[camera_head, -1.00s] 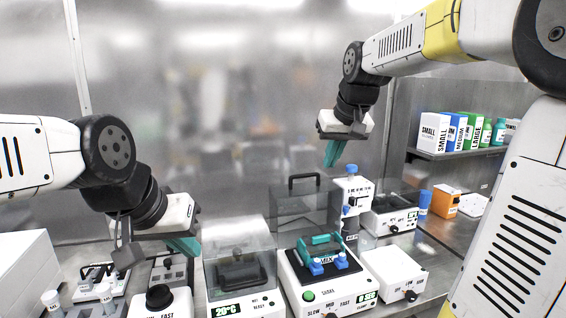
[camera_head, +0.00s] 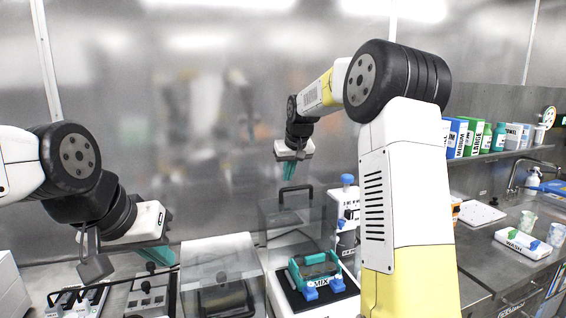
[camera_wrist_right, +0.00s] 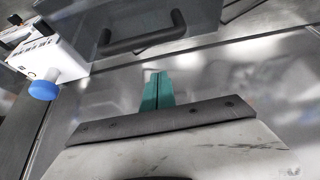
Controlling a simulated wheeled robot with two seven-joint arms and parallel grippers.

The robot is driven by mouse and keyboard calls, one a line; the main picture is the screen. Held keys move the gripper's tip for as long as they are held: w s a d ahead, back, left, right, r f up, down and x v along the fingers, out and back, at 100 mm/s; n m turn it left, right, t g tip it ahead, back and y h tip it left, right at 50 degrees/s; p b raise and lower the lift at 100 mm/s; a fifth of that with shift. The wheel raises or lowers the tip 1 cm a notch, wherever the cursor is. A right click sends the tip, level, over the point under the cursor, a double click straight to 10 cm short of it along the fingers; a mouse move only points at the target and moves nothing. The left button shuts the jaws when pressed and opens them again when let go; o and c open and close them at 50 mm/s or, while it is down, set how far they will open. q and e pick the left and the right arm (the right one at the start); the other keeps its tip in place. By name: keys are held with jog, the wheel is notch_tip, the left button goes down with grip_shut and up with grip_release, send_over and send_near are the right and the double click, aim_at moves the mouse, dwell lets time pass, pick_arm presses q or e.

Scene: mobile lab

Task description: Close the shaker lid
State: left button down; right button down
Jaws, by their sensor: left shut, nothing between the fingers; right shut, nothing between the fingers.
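The shaker (camera_head: 292,302) stands on the bench with a teal rack (camera_head: 315,268) and blue clamps on its dark platform. Its clear lid (camera_head: 276,222) is raised, standing up behind the platform, with a dark handle (camera_head: 295,190) at its top. The handle also shows in the wrist view (camera_wrist_right: 147,41), beyond the fingertips. My right gripper (camera_head: 287,169) is shut and empty, fingers pointing down, just above the handle and apart from it; its teal fingers show in the wrist view (camera_wrist_right: 158,76). My left gripper (camera_head: 160,260) is shut and empty, left of the shaker.
A clear-lidded heater (camera_head: 240,255) stands left of the shaker. A white device with a blue knob (camera_head: 347,180) stands close to the right of the raised lid. My right arm hides the bench beyond it. A wash box (camera_head: 522,243) and cups are at the far right.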

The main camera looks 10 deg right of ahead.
aim_at(293, 200)
jog(key=shift+s+d+f, duration=0.15)
jog(key=shift+s, duration=0.5)
jog(key=shift+s+d+f, duration=0.1)
jog(key=shift+s, duration=0.5)
jog(key=shift+s+d+f, duration=0.15)
jog(key=shift+s, duration=0.5)
jog(key=shift+s, duration=0.1)
